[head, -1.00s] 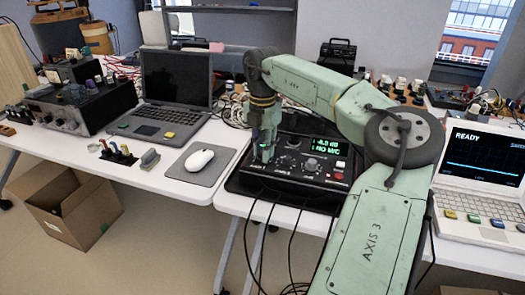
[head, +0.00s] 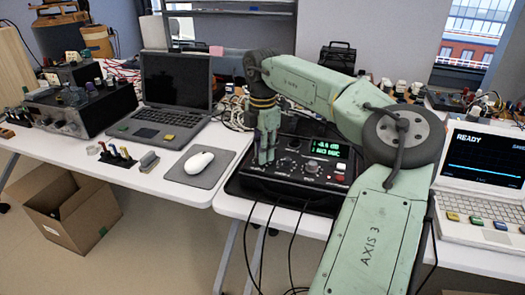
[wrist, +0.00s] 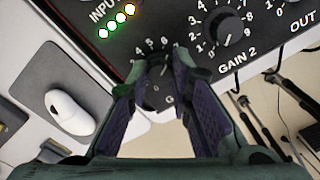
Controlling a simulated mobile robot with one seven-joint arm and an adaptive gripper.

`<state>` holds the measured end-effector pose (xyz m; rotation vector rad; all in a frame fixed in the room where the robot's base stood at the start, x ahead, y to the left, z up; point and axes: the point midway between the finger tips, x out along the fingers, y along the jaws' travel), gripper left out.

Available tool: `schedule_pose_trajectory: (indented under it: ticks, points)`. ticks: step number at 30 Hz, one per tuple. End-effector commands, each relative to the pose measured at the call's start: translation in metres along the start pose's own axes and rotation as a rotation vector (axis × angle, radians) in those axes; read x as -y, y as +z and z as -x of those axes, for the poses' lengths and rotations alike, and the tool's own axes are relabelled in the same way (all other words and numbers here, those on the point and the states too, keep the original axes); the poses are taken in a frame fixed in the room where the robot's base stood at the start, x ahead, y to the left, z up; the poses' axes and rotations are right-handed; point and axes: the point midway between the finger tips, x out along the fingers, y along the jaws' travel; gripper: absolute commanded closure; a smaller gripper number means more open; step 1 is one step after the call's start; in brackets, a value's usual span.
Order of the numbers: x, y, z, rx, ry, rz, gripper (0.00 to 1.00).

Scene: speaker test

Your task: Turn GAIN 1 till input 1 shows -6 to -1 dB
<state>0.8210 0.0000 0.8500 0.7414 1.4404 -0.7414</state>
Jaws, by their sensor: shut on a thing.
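The black audio box (head: 310,185) stands on the right white table. My gripper (wrist: 160,66) points down at its front left and is shut on the GAIN 1 knob (wrist: 155,97). The knob sits between the two purple-padded fingers; its pointer is hidden, and part of its number scale shows above the fingertips. The input lights (wrist: 118,22) show several green and one orange lit. The small green display (head: 326,149) has two lines, the upper a dB value starting with a minus; I cannot read its digits surely.
The GAIN 2 knob (wrist: 230,25) is close on the right of my gripper. Cables (wrist: 265,125) hang from the front edge. A mouse (head: 199,161) on a grey pad and a laptop (head: 172,95) are left; a white computer (head: 480,170) marked READY is right.

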Motion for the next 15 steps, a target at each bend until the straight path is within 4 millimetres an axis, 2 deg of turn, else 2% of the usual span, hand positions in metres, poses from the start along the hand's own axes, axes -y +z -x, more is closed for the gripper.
schedule_pose_trajectory:
  ticks: [5, 6, 15]
  points:
    - [0.0003, -0.0002, -0.0001, -0.001, -0.001, 0.001, 1.0]
    - [0.0003, -0.0002, 0.0, -0.001, -0.001, 0.001, 0.78]
    - [0.0001, -0.0002, 0.0, 0.0, 0.0, 0.002, 0.6]
